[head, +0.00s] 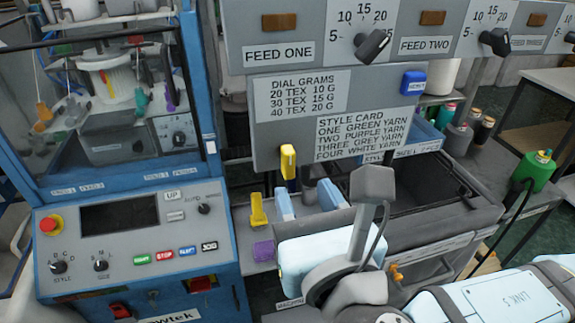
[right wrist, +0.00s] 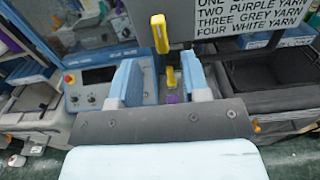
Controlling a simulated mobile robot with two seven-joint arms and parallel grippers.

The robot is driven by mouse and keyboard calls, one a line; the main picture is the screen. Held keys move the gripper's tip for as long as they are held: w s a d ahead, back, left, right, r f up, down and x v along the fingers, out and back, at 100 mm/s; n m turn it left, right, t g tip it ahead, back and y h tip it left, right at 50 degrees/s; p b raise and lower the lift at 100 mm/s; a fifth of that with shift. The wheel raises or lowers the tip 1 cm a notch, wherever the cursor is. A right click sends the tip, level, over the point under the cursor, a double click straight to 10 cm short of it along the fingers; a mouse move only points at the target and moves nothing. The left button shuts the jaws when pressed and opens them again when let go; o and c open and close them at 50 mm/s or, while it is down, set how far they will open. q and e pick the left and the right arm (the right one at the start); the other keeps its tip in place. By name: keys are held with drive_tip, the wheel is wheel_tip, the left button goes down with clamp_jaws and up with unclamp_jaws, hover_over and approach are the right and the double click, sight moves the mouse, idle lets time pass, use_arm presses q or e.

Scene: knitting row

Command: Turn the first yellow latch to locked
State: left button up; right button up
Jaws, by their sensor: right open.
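One yellow latch (head: 288,162) hangs upright at the lower left edge of the grey sign panel; it also shows in the right wrist view (right wrist: 160,33). A second yellow piece (head: 258,210) stands lower, on the grey surface left of my gripper; it shows between the fingers in the right wrist view (right wrist: 170,78). I cannot tell which is the first latch, or its lock state. My right gripper (head: 306,201) is open, its two light blue fingers apart with nothing between them. It is below and slightly right of the upper latch, apart from it. My left gripper is out of view.
A blue machine with a control panel (head: 130,216) and red stop button (head: 50,224) stands at left. A purple block (head: 264,250) lies below the lower yellow piece. The grey sign panel (head: 262,150) rises behind my gripper. A dark open bin (head: 425,195) is at right.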

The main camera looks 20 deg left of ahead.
sight(290, 165)
drive_tip(key=p+x, duration=0.1)
drive_tip(key=x, duration=0.5)
drive_tip(key=shift+w+a+r, duration=0.1)
drive_tip(key=shift+r, duration=0.1)
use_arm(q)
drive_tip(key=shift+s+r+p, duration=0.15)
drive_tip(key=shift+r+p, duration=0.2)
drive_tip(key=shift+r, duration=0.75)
use_arm(e)
drive_tip(key=shift+x, duration=0.8)
drive_tip(key=shift+f, duration=0.1)
drive_tip(key=shift+c, duration=0.4)
clamp_jaws()
